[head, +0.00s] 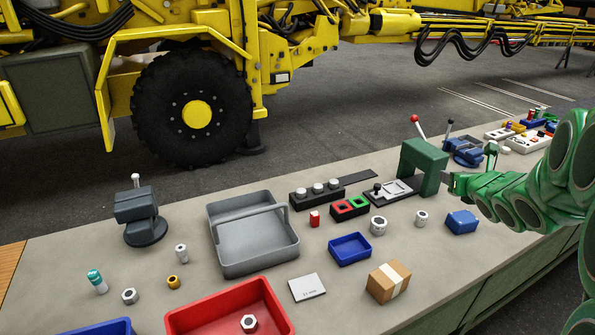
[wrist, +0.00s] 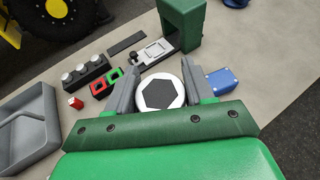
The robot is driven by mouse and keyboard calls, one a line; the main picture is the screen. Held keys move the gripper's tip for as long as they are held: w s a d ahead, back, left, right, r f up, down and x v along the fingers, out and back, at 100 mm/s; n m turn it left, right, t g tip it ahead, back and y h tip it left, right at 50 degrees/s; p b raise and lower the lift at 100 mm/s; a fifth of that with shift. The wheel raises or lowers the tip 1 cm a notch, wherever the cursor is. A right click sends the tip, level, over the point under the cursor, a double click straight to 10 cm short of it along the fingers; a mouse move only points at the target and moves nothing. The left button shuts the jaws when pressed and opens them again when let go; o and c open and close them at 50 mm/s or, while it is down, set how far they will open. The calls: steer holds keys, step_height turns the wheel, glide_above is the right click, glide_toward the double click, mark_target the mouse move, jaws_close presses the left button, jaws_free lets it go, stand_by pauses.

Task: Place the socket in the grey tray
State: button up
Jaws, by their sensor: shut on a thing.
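My gripper (wrist: 159,74) is shut on the socket (wrist: 160,92), a round pale piece with a dark hexagonal opening facing the wrist camera. A grey finger lies on each side of it. In the head view my gripper (head: 450,183) is above the right part of the bench, and the held socket cannot be made out clearly there. The grey tray (head: 257,249) with its carrying handle stands left of the bench's middle, well to the left of my gripper. Part of the tray (wrist: 28,128) shows at the left edge of the wrist view.
A green frame (head: 424,168) stands close to my gripper. A button block (head: 317,194), a red cylinder (head: 315,219), a blue bin (head: 350,249), a metal ring piece (head: 378,226) and a cardboard box (head: 388,282) lie between. A red bin (head: 200,318) sits in front of the tray.

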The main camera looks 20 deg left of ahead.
steer(key=s+a+f+n+g+y, duration=0.15)
steer(key=s+a, duration=0.25)
steer(key=a, duration=0.5)
steer(key=s+a+f+n+g+y, duration=0.1)
steer(key=s+a+n+y, duration=0.25)
steer(key=a, duration=0.55)
steer(key=s+a+f+n+g+y, duration=0.1)
steer(key=s+a+g, duration=0.1)
steer(key=s+a, duration=0.5)
steer(key=s+a+f+n+g+y, duration=0.1)
steer(key=s+a+n+g+y, duration=0.4)
steer(key=s+a, duration=1.55)
steer(key=w+a+f+n+g+h, duration=0.1)
steer(key=w+a+f+n, duration=0.1)
steer(key=w+a+f, duration=0.7)
steer(key=shift+w+a+f+g+h, duration=0.3)
steer(key=shift+a+f, duration=0.6)
steer(key=shift+f, duration=1.1)
steer(key=shift+f, duration=0.6)
